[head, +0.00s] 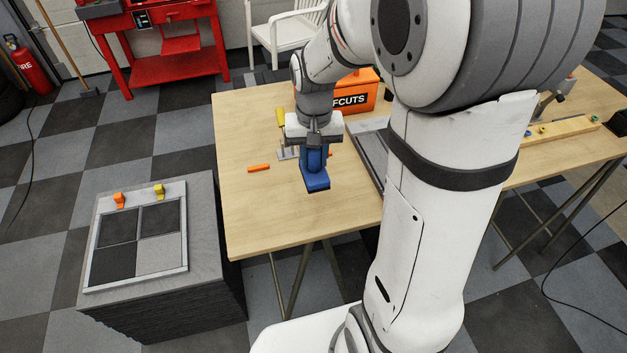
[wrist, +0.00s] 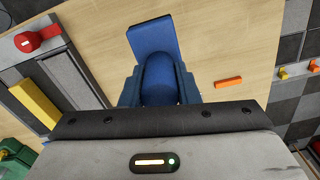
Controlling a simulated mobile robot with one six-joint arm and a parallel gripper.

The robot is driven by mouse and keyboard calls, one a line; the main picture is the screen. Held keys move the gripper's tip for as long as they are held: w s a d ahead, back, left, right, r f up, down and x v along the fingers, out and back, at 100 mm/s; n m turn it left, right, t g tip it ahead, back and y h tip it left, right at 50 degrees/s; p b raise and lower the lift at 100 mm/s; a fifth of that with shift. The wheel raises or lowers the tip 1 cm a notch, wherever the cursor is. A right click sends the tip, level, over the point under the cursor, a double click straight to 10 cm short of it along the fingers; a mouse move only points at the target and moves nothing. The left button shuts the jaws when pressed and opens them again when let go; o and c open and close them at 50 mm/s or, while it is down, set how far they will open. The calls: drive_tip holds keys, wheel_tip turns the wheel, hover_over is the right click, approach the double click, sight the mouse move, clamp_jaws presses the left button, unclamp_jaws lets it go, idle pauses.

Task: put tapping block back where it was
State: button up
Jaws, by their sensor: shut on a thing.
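The blue tapping block (head: 316,181) is in my gripper (head: 315,150), over the left part of the wooden workbench (head: 245,215). In the wrist view the block (wrist: 153,40) shows a flat blue slab with a rounded blue handle part nearer the gripper. My gripper (wrist: 159,88) is shut on that rounded part. The slab points toward the bench's front in the head view. I cannot tell whether its underside touches the bench or hangs just above it.
A small orange strip (head: 258,168) lies left of the block. An orange offcuts box (head: 364,98) and a grey tray-like piece (head: 369,155) are behind and to the right. A grey plinth (head: 185,292) with a framed tile panel (head: 184,228) stands left of the bench. Bare wood lies in front.

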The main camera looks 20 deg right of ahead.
sight(315, 177)
wheel_tip(315, 177, down, 8)
drive_tip(key=shift+f+p, duration=0.2)
drive_tip(key=shift+p, duration=0.15)
drive_tip(key=shift+f, duration=0.1)
drive_tip(key=o, duration=0.5)
drive_tip(key=shift+f, duration=0.15)
drive_tip(key=o, duration=0.4)
drive_tip(key=shift+o, duration=0.2)
drive_tip(key=shift+r, duration=0.75)
wheel_tip(315, 177, up, 11)
drive_tip(key=shift+s+b, duration=0.15)
drive_tip(key=shift+b, duration=0.2)
drive_tip(key=s+r+n+t, duration=0.1)
drive_tip(key=s+r, duration=0.1)
drive_tip(key=s, duration=0.5)
drive_tip(key=s+r+n+t, duration=0.1)
drive_tip(key=s+r+t, duration=0.1)
drive_tip(key=s, duration=0.5)
drive_tip(key=shift+s+d+r, duration=0.25)
drive_tip(key=shift+s+r, duration=0.05)
drive_tip(key=shift+r, duration=0.2)
